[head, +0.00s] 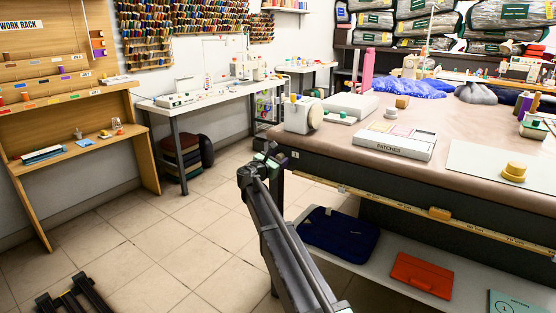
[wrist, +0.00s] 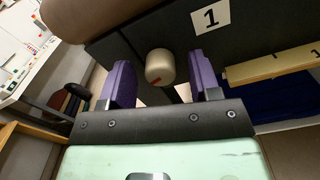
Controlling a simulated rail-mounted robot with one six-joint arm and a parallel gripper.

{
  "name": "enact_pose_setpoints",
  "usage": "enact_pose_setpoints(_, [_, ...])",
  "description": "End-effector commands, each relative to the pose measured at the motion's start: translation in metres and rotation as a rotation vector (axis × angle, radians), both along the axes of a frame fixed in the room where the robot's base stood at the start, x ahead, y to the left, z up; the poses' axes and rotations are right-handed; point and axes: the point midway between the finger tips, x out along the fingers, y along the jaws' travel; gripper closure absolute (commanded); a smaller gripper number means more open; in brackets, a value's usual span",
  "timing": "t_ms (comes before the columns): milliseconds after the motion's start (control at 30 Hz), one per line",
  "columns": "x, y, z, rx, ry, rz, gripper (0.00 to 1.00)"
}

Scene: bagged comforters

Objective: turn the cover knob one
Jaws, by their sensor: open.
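The cover knob (wrist: 160,66) is a small rounded beige knob with a red mark on its lower edge. It sticks out from a dark panel (wrist: 185,35), beside a white label (wrist: 210,18) reading 1. My gripper (wrist: 162,72) is open, its purple fingers on either side of the knob with a gap to each. I cannot tell how far the fingertips reach along it. In the head view my gripper (head: 268,162) is at the near left corner of the big worktable (head: 350,165). I cannot make out the knob there.
The worktable carries a patches box (head: 392,139), a yellow knobbed piece (head: 513,172) and other sewing things. A yellow ruler strip (head: 380,201) runs along its front edge. A blue folded bag (head: 338,235) and a red folder (head: 421,273) lie on the shelf below.

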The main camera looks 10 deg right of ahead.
Motion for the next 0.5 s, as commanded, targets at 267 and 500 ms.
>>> enact_pose_setpoints(267, [0.0024, -0.0027, 0.0, 0.0, 0.0, 0.0, 0.43])
enact_pose_setpoints(500, [0.0023, -0.0024, 0.0, 0.001, -0.001, 0.0, 0.8])
